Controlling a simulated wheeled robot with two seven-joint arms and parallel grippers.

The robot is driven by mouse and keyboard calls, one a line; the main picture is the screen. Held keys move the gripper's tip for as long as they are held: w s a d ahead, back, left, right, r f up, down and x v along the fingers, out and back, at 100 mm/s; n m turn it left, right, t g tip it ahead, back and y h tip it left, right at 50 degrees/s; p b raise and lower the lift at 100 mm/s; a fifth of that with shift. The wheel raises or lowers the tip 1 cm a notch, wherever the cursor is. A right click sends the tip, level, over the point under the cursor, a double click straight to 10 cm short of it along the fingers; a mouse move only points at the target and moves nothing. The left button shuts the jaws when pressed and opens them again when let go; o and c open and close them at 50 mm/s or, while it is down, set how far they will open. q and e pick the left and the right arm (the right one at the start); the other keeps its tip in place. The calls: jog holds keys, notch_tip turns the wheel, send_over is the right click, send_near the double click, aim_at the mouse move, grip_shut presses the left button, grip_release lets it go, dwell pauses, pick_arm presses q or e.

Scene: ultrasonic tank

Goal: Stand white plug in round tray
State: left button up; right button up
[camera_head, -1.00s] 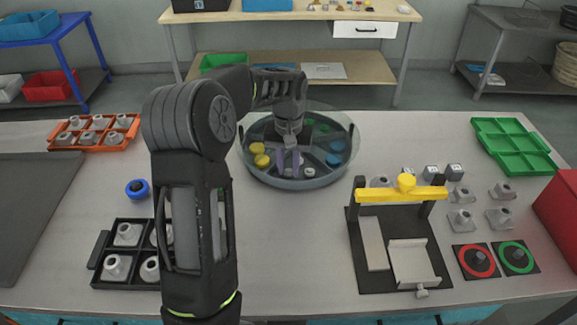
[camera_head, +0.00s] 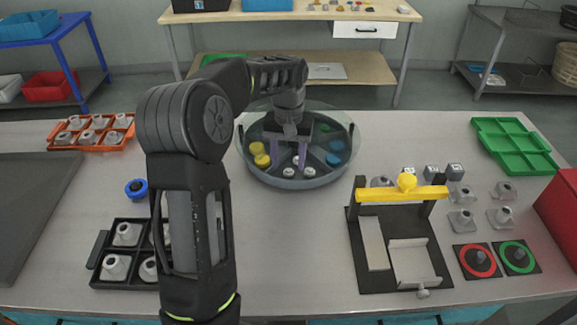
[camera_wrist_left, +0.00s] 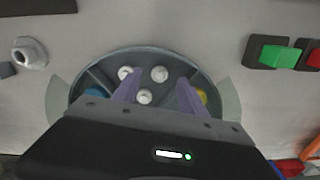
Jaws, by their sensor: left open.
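The round tray (camera_head: 252,177) is a grey bowl with dividers at the middle of the table. Three white plugs show in its front part: one at front left (camera_head: 288,171), one at front right (camera_head: 308,171) and one behind them (camera_head: 296,160). The left wrist view also shows white plugs (camera_wrist_left: 159,74) in the tray (camera_wrist_left: 207,78), seen from above with round tops. My left gripper (camera_head: 291,162) is over the tray, its purple fingers apart, holding nothing. In the left wrist view the fingers (camera_wrist_left: 158,82) straddle the white plugs' area. My right gripper is out of view.
Yellow plugs (camera_head: 261,155) and blue plugs (camera_head: 335,152) lie in other parts of the tray. A black fixture with a yellow bar (camera_head: 400,195) stands at right. A black crate (camera_head: 96,250) is at front left; bare table lies before the tray.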

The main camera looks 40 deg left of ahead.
aim_at(289, 170)
pick_arm(q)
notch_tip(289, 170, up, 5)
jog(key=shift+r, duration=0.1)
dwell(1.1)
